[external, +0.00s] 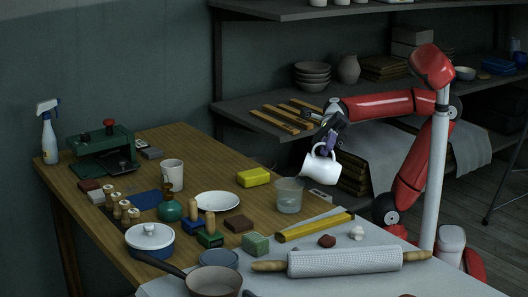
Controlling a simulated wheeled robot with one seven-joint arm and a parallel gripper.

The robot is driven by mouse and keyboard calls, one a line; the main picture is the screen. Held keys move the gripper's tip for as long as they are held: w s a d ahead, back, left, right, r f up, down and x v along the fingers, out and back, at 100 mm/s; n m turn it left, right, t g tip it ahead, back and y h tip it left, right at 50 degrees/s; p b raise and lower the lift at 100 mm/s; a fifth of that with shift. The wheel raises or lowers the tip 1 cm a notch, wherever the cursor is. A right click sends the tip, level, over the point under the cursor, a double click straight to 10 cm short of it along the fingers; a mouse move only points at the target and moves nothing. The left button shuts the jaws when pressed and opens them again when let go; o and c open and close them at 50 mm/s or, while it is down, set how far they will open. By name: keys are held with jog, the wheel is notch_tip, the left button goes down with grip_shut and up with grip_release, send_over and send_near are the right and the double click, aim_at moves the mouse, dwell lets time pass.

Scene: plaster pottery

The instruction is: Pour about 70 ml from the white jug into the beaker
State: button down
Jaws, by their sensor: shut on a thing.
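The white jug (322,169) is held in the air just right of the beaker. It is tilted, its mouth end lower left, toward the beaker's rim. My gripper (325,150) is shut on the jug at its handle, on the upper side. The beaker (289,195) is clear and stands upright on the wooden table. It looks greyish inside, but I cannot tell the liquid level. I cannot make out a stream between jug and beaker.
A yellow block (253,177) and a white plate (217,201) lie left of the beaker. A yellow level (315,227) and a rolling pin (345,261) lie in front. A white mug (172,175) stands further left.

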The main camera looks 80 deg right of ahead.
jog(key=shift+s, duration=0.4)
jog(key=shift+s+f+n+b, duration=0.2)
jog(key=shift+f+n+b, duration=0.15)
jog(key=shift+f+b, duration=0.15)
jog(key=shift+s+f+n+b, duration=0.2)
jog(key=shift+f+n+b, duration=0.2)
jog(key=shift+b, duration=0.2)
jog(key=shift+s+f+b, duration=0.15)
jog(key=shift+b, duration=0.65)
jog(key=shift+r+n, duration=0.3)
jog(key=shift+n, duration=0.05)
jog(key=b, duration=0.1)
jog(key=f+b, duration=0.1)
jog(key=b, duration=0.1)
jog(key=shift+s+f+n+t, duration=0.2)
jog(key=shift+s+n+t, duration=0.1)
jog(key=f+n+b, duration=0.1)
jog(key=s+f+n+b, duration=0.1)
jog(key=b, duration=0.1)
jog(key=shift+t, duration=0.3)
jog(key=shift+s+f+n+b, duration=0.35)
jog(key=shift+s+n+b, duration=0.25)
jog(key=shift+b, duration=0.6)
jog(key=shift+w, duration=0.1)
